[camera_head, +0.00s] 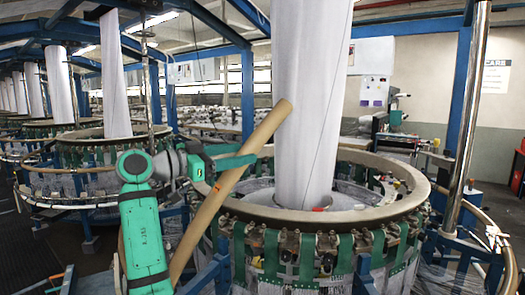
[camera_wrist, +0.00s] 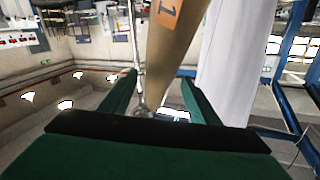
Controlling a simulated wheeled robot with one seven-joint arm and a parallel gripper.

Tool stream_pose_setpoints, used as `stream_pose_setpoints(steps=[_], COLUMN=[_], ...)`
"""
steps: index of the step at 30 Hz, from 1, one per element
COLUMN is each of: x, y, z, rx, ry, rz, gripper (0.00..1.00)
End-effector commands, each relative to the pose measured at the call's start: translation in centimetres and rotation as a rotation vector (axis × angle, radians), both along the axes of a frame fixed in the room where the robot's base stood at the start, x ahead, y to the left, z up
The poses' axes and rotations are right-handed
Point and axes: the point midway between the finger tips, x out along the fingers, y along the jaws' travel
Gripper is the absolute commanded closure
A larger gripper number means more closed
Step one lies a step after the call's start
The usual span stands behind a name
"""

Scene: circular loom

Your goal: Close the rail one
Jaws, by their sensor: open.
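Rail one, a long tan curved rail (camera_head: 207,218), stands raised and tilted at the left front of the near loom, its upper end leaning right before the white fabric tube. In the wrist view the rail (camera_wrist: 172,55) bears an orange label (camera_wrist: 168,12) marked 1. In the wrist view my gripper (camera_wrist: 158,82) is open, and the rail shows in the gap between the fingers. I cannot tell whether either finger touches it.
The near loom's round tan rim (camera_head: 335,214) lies right of the rail, above green straps. A white fabric tube (camera_head: 308,90) rises from its centre. A shiny metal post (camera_head: 464,130) stands at right. More looms (camera_head: 105,150) line the left. Blue frames surround the loom.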

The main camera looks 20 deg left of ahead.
Motion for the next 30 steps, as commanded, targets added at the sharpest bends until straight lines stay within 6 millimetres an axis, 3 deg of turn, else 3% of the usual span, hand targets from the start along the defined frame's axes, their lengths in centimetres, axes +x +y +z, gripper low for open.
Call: stream_pose_setpoints(steps=[12, 26, 30], x=[5.2, 6.1, 6.1], y=[-4.5, -5.2, -5.1], z=[0.0, 0.0, 0.0], rx=[0.000, 0.000, 0.000], ry=[0.000, 0.000, 0.000], rz=[-0.005, -0.005, -0.005], gripper=[0.44, 0.44, 0.78])
